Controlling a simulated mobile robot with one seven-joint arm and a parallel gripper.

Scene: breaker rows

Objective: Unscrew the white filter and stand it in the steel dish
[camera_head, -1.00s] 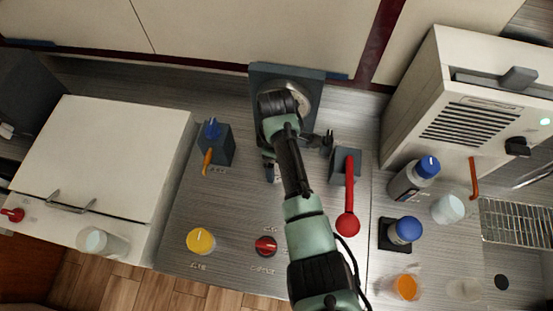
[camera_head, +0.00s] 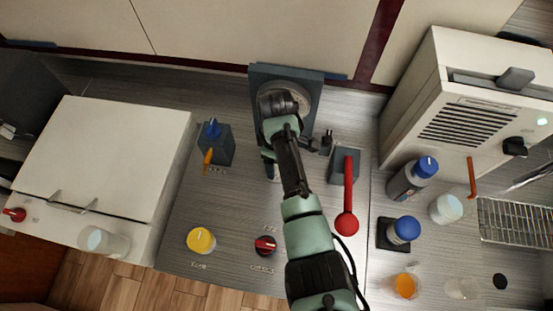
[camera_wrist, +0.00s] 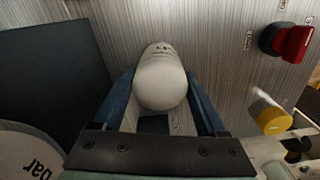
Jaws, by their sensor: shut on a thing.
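The white filter (camera_wrist: 160,78) is a pale rounded cylinder in the middle of the wrist view. The two blue fingers of my gripper (camera_wrist: 162,95) lie on either side of it, shut on it. Its far end is near the brushed metal panel (camera_wrist: 220,30); I cannot tell whether it still touches its mount. In the head view my gripper (camera_head: 271,168) is mostly under my own arm, and the filter is hidden there. I cannot make out the steel dish in either view.
A round gauge (camera_wrist: 25,155) on a dark plate (camera_head: 312,105) is close beside my gripper. Bottles and cups stand at the right.

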